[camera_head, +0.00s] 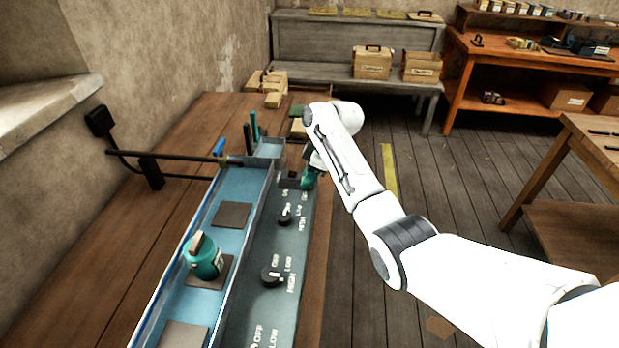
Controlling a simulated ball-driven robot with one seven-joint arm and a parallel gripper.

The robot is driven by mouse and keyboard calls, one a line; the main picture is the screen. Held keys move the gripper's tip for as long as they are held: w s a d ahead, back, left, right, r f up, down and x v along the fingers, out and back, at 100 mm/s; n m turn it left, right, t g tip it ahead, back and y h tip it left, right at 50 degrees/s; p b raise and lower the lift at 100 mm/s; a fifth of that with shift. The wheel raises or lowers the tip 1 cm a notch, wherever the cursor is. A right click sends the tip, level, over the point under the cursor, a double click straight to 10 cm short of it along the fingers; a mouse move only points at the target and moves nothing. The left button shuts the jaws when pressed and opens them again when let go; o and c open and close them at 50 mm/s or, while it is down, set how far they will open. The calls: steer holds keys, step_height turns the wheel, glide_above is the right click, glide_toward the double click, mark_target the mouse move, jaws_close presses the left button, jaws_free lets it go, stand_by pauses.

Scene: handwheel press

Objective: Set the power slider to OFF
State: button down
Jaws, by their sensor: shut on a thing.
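A grey control panel (266,238) runs along the right side of a blue trough on the bench. It carries dark rotary knobs with printed OFF, LOW and HIGH labels. At its far end sits a small dark block (290,179), which looks like the power slider's housing. My gripper (307,180) reaches down from my white arm right beside this block, at the panel's right edge. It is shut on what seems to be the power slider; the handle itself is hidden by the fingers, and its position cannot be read.
A teal canister (204,259) stands on a brown pad in the blue trough (232,190). A dark rod (170,159) crosses the bench at the left, near the wall. Wooden blocks (270,84) lie at the bench's far end.

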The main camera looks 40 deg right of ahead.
steer(key=shift+s+d, duration=0.1)
steer(key=shift+d, duration=0.05)
steer(key=c, duration=0.8)
jaws_free()
steer(key=b+v, duration=0.1)
steer(key=v, duration=1)
steer(key=shift+f, duration=0.1)
